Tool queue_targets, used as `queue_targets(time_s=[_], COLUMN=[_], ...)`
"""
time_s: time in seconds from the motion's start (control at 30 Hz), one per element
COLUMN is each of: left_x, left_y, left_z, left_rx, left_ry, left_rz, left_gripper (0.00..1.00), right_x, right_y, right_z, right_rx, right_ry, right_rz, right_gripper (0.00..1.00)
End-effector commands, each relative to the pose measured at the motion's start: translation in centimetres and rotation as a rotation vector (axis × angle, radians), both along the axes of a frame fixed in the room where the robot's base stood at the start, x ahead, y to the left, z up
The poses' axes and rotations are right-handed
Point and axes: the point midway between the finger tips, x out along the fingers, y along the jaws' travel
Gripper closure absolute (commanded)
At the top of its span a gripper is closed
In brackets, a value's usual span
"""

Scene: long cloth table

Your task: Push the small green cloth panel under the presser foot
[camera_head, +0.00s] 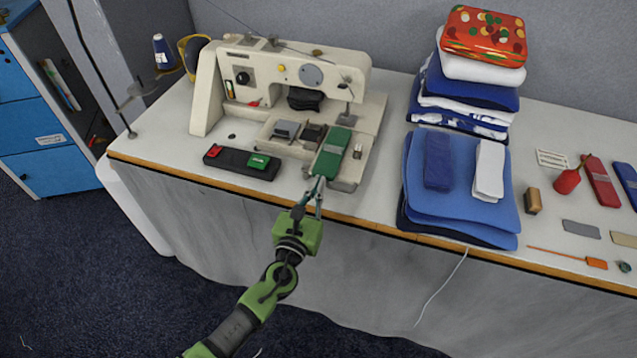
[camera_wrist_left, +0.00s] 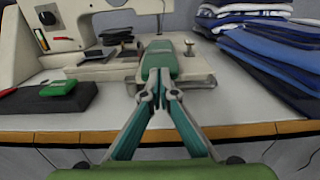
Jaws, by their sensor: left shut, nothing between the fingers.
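The small green cloth panel (camera_head: 332,153) lies lengthwise on the right part of the sewing machine's bed. Its far end is just in front of the presser foot area (camera_head: 346,116), below the machine head. In the left wrist view the panel (camera_wrist_left: 159,58) is straight ahead of the fingers. My left gripper (camera_head: 317,183) is shut and empty, with its tips at the panel's near end. In the left wrist view the closed fingertips (camera_wrist_left: 159,80) overlap the panel's near edge; I cannot tell whether they touch it. My right gripper is in neither view.
The cream sewing machine (camera_head: 285,85) stands at the table's left. A black tray (camera_head: 241,163) with a red and a green block lies in front of it. Folded blue cloths (camera_head: 460,205) and a tall cloth stack (camera_head: 470,95) are to the right. The wooden table edge (camera_head: 240,188) runs below my gripper.

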Motion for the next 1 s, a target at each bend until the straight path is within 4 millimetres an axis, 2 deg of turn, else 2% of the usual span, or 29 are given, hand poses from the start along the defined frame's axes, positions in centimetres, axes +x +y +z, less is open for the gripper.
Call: queue_targets(time_s=[0.47, 0.8, 1.0], left_x=[0.7, 5.9, 6.6], left_y=[-0.2, -1.9, -2.1], left_z=[0.0, -0.2, 0.0], left_rx=[-0.001, -0.001, -0.001], left_ry=[-0.001, -0.002, 0.000], left_rz=[0.000, 0.000, 0.000], left_gripper=[1.00, 1.00, 1.00], right_x=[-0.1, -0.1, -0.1], right_y=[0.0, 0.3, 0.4], right_z=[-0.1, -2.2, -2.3], right_rx=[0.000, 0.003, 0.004], right_ry=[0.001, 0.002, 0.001], right_rz=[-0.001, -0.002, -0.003], right_gripper=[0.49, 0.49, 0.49])
